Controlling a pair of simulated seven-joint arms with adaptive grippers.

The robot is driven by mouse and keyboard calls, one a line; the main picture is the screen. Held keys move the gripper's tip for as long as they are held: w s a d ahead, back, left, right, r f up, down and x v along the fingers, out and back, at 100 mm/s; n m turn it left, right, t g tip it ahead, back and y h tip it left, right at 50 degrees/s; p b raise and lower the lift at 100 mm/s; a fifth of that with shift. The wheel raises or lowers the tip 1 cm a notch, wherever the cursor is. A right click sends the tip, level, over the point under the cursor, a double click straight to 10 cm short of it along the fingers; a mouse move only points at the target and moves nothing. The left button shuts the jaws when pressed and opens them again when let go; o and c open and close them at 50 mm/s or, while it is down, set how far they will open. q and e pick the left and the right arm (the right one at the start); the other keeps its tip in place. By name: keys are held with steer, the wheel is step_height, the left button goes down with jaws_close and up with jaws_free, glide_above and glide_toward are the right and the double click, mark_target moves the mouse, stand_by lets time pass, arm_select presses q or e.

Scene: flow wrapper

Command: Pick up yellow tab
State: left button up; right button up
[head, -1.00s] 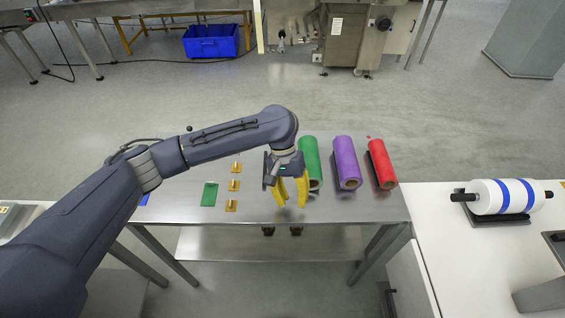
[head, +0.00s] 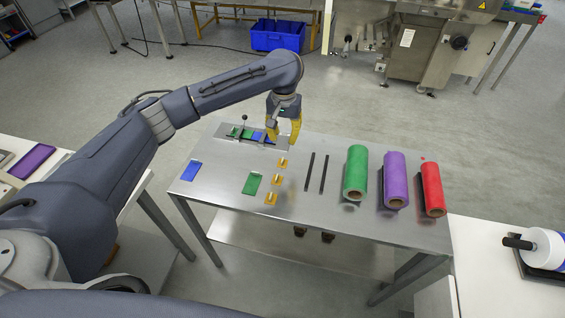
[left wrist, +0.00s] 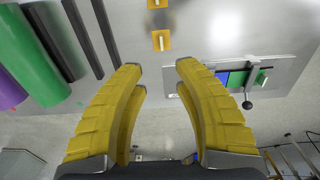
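Several small flat pieces lie on the steel table (head: 225,200). Three are yellow-orange tabs with a pale raised grip, in a column: the far tab (head: 282,162), the middle tab (head: 277,180) and the near tab (head: 270,198). My left gripper (head: 284,138) is open and empty, above the far part of the table, beyond the far tab. In the left wrist view its yellow fingers (left wrist: 160,66) are spread, with one tab (left wrist: 163,41) just past the tips and another (left wrist: 157,3) cut by the top edge. My right gripper is not in view.
Left of the tabs lie a green piece (head: 252,184) and a blue piece (head: 190,171). A fixture with a lever (head: 235,132) sits at the far edge. To the right are two dark bars (head: 316,172) and green (head: 356,172), purple (head: 395,180) and red (head: 432,190) rolls.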

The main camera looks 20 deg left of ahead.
mark_target(283, 158)
arm_select(q)
steer(key=shift+a+f, duration=0.2)
steer(key=shift+f, duration=5.65)
steer(key=shift+c, duration=0.4)
jaws_close()
